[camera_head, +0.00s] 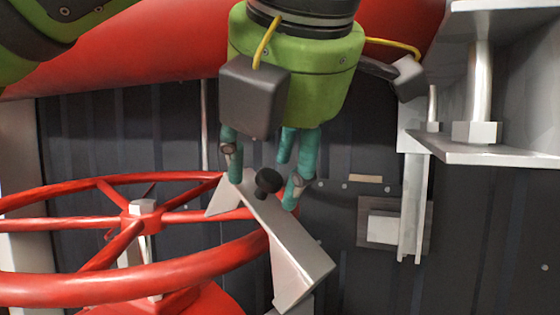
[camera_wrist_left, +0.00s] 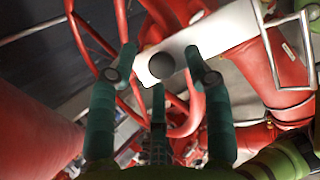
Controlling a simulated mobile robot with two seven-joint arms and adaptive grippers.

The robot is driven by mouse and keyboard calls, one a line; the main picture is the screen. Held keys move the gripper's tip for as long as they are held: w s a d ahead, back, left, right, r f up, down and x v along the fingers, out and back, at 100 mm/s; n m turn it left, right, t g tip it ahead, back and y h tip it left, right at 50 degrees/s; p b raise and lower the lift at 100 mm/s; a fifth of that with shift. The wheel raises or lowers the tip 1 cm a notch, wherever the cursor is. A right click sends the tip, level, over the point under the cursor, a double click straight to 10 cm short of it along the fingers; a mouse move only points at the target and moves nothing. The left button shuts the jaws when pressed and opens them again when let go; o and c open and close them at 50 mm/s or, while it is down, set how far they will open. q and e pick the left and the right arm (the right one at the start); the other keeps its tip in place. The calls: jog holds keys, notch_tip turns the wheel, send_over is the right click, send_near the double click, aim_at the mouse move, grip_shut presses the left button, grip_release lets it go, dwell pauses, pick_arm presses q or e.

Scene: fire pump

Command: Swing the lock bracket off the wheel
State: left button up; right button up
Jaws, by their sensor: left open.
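The grey metal lock bracket (camera_head: 285,235) lies across the right rim of the red wheel (camera_head: 140,275) in the head view. A black knob (camera_head: 267,182) stands up from its upper end. My left gripper (camera_head: 262,195) hangs down over that end, open, its teal fingers on either side of the knob. In the left wrist view the bracket (camera_wrist_left: 215,35) runs to the upper right, and the round knob (camera_wrist_left: 160,65) shows between the open fingers (camera_wrist_left: 158,75). I cannot tell whether any finger touches the knob or bracket. My right gripper is not in view.
A large red pipe (camera_head: 150,45) crosses behind my left arm. A grey steel flange with bolts (camera_head: 490,140) juts in at the right. A dark ribbed wall (camera_head: 350,130) stands behind. In the left wrist view a red pipe (camera_wrist_left: 275,65) and a metal bar frame (camera_wrist_left: 290,80) lie right of the bracket.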

pick_arm(q)
jog(key=v, duration=0.7)
jog(key=shift+s+r, duration=0.15)
jog(key=shift+r, duration=0.1)
jog(key=shift+d, duration=0.1)
